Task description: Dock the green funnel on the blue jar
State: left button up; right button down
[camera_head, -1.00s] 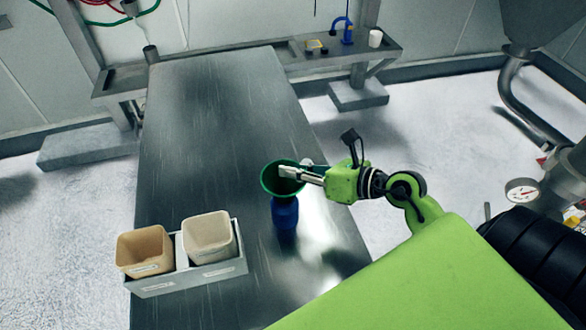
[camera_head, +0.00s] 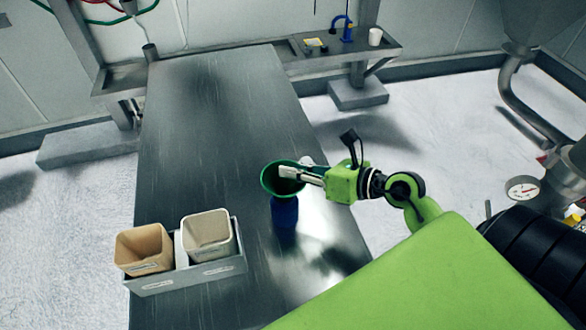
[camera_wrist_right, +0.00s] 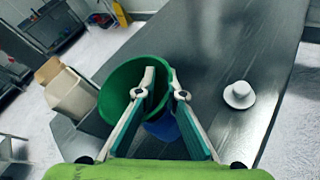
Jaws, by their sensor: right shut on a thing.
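The green funnel (camera_head: 270,184) is in my right gripper (camera_head: 284,172), wide mouth up and a little tilted in the head view. The gripper is shut on its rim; the two fingers (camera_wrist_right: 162,84) show over the funnel (camera_wrist_right: 118,88) in the right wrist view. The blue jar (camera_head: 285,213) stands upright on the table directly below the funnel. In the right wrist view the jar (camera_wrist_right: 163,128) is partly hidden by funnel and fingers. The funnel's spout and the jar's mouth are hidden, so I cannot tell whether they touch. My left gripper is out of view.
A grey rack (camera_head: 190,279) with a tan bin (camera_head: 143,250) and a cream bin (camera_head: 208,236) stands at the table's near left. A white knobbed piece (camera_wrist_right: 239,95) lies on the table beside the jar. The far half of the metal table (camera_head: 215,110) is clear.

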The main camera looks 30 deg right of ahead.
jog(key=shift+f, duration=0.15)
jog(key=c, duration=2.4)
grip_release()
jog(key=shift+v, duration=5.55)
